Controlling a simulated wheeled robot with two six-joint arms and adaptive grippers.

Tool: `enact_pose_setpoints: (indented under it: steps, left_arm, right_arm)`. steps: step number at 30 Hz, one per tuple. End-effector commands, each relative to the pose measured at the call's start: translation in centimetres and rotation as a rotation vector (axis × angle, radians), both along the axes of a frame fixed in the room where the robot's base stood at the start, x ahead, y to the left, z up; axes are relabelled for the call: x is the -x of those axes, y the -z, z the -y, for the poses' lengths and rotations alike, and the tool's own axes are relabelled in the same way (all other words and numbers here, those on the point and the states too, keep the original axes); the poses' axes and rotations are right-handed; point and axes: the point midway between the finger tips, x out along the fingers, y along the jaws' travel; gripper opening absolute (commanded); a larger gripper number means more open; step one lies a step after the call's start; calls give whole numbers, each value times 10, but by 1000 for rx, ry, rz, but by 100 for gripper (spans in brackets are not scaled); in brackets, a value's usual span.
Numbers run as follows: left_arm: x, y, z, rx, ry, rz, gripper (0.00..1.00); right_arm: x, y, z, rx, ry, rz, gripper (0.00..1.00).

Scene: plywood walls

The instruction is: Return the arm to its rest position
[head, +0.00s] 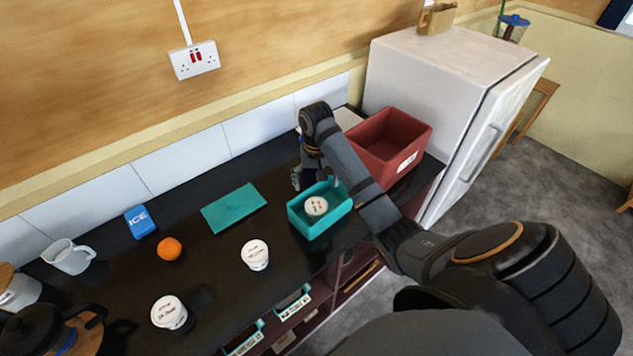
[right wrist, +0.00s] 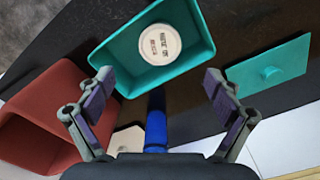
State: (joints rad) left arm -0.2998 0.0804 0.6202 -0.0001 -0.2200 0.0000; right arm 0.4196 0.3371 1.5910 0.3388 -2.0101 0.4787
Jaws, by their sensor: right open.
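My right arm reaches in from the right over the dark counter (head: 215,255). My right gripper (head: 303,178) hangs beside the back-left of the teal tub (head: 325,221), open and empty. In the right wrist view its two fingers (right wrist: 158,80) are spread wide, with nothing between the pads. A white round tub with a printed lid (head: 316,206) sits inside the teal tub, apart from the fingers. It also shows in the right wrist view (right wrist: 159,44). My left gripper does not show.
A red bin (head: 412,151) stands right of my forearm, against the white fridge (head: 440,75). A flat teal lid (head: 233,207), a white tub (head: 255,254), an orange (head: 169,249) and a blue ICE pack (head: 140,221) lie left. A blue cylinder (right wrist: 155,128) shows below the fingers.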

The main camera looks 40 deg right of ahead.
Motion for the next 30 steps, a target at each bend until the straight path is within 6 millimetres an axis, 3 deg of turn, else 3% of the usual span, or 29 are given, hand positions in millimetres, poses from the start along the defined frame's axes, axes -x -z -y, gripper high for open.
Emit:
enact_pose_setpoints:
  steps: [11, 14, 18, 21, 30]
  left_arm:
    - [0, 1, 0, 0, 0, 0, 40]
    - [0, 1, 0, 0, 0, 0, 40]
    - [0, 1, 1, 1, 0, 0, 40]
    - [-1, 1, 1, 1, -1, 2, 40]
    - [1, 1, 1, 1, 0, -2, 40]
  right_arm:
    - [1, 2, 0, 0, -2, 0, 92]
    - [11, 15, -8, 9, -39, 10, 92]
    - [56, 52, -33, 45, -187, 69, 92]
    - [90, 66, -50, 70, -291, 123, 92]
    - [158, 65, -75, 116, -459, 227, 92]
